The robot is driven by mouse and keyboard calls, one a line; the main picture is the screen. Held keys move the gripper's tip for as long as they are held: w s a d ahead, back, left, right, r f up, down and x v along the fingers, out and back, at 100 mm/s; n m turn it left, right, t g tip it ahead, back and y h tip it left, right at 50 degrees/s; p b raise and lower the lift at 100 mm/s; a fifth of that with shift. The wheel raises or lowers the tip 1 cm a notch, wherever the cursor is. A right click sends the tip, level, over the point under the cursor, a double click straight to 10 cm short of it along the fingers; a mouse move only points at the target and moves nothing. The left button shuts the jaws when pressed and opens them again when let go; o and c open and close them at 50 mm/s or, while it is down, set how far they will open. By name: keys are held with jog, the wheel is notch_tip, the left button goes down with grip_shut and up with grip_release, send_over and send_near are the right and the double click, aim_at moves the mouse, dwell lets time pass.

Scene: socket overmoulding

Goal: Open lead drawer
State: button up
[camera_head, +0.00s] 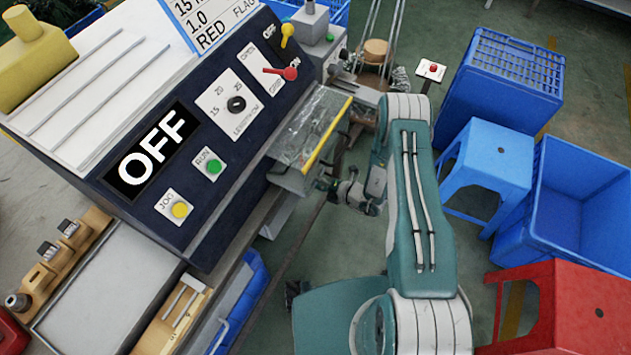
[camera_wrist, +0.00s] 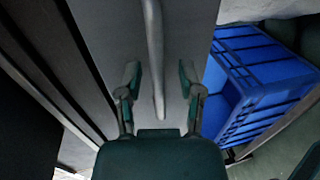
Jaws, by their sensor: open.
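The lead drawer appears to be the grey box front (camera_head: 295,180) under the clear, yellow-edged cover on the machine's right side. I cannot tell from the head view how far it stands out. In the wrist view a grey panel (camera_wrist: 105,45) fills the upper middle, with a long pale bar handle (camera_wrist: 155,50) on it. My gripper (camera_wrist: 158,78) is open, with one finger on each side of the handle's lower end. Neither finger visibly touches the bar. In the head view my gripper (camera_head: 330,186) is small and close beside the drawer front, partly hidden by my wrist.
The machine's control panel (camera_head: 150,150) reads OFF. The yellow cover edge (camera_head: 328,135) lies just above my gripper. A blue crate (camera_wrist: 250,85) stands right of the panel in the wrist view.

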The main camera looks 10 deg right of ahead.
grip_shut()
jog(key=shift+s+d, duration=0.1)
jog(key=f+v, duration=0.2)
jog(key=v, duration=1.1)
jog(key=d+f+v, duration=0.1)
jog(key=f+v, duration=0.2)
jog(key=v, duration=1.1)
jog(key=shift+s+f, duration=0.2)
jog(key=shift+f, duration=0.05)
grip_release()
